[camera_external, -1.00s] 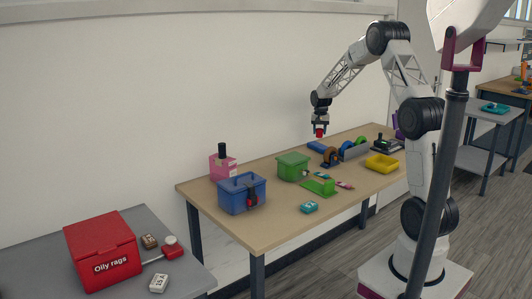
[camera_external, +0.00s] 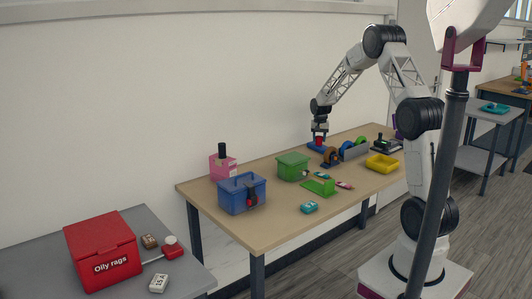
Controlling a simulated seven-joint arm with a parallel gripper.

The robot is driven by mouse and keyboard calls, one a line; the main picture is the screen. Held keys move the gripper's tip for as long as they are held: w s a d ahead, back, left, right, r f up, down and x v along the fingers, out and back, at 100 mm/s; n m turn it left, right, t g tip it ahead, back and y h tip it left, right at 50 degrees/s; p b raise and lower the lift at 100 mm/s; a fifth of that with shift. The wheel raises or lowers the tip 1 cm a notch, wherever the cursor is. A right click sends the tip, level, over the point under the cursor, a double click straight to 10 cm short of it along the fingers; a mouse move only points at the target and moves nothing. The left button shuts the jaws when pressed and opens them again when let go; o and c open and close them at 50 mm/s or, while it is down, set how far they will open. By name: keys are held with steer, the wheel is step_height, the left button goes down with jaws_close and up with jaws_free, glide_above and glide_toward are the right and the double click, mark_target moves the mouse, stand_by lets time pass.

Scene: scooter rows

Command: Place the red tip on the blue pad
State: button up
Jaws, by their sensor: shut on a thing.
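My gripper (camera_external: 319,136) points down over the far side of the wooden table. It is shut on the small red tip (camera_external: 319,142). The red tip is right above or at the blue pad (camera_external: 314,147), which lies flat near the table's back edge. I cannot tell whether the tip touches the pad. The gripper and tip hide part of the pad.
A tape dispenser (camera_external: 331,157) and a grey holder with blue and green rolls (camera_external: 354,150) stand close to the right of the pad.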

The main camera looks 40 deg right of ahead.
mark_target(319, 137)
steer(key=o, duration=0.9)
steer(key=shift+f, duration=0.1)
step_height(319, 137, up, 12)
stand_by(0.6)
stand_by(0.6)
